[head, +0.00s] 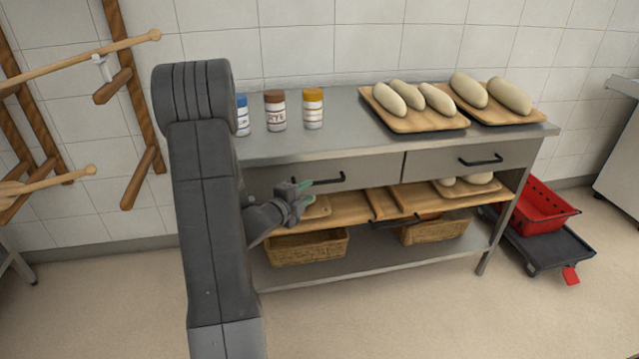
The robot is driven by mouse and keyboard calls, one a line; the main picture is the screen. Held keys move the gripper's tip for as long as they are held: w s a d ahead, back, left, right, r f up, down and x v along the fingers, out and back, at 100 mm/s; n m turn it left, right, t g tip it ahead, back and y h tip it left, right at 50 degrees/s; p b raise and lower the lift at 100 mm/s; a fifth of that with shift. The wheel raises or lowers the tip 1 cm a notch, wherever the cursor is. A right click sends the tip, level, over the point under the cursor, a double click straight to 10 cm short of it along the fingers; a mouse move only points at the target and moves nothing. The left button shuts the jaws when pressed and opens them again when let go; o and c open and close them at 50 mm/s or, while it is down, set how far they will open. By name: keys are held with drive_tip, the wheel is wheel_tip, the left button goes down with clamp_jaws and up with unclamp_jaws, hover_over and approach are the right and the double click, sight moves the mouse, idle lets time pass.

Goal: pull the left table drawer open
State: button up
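The steel table (345,144) stands against the tiled wall. Its left drawer (375,171) looks flush with the table front and has a dark bar handle (328,180). My gripper (303,190) is in front of this drawer, at the left end of the handle, with green showing at its fingertips. I cannot tell whether it touches the handle, or whether the fingers are open or shut. My arm hides the left end of the table and part of the left drawer.
The right drawer (440,165) is shut beside it. Jars (275,112) and boards (410,122) of dough loaves stand on top. Baskets (308,248) sit below. A red crate (545,211) on a dolly is at right, a wooden peel rack (130,85) at left. The front floor is clear.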

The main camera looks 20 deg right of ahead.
sight(320, 184)
drive_tip(key=x, duration=0.8)
drive_tip(key=shift+c, duration=0.2)
clamp_jaws()
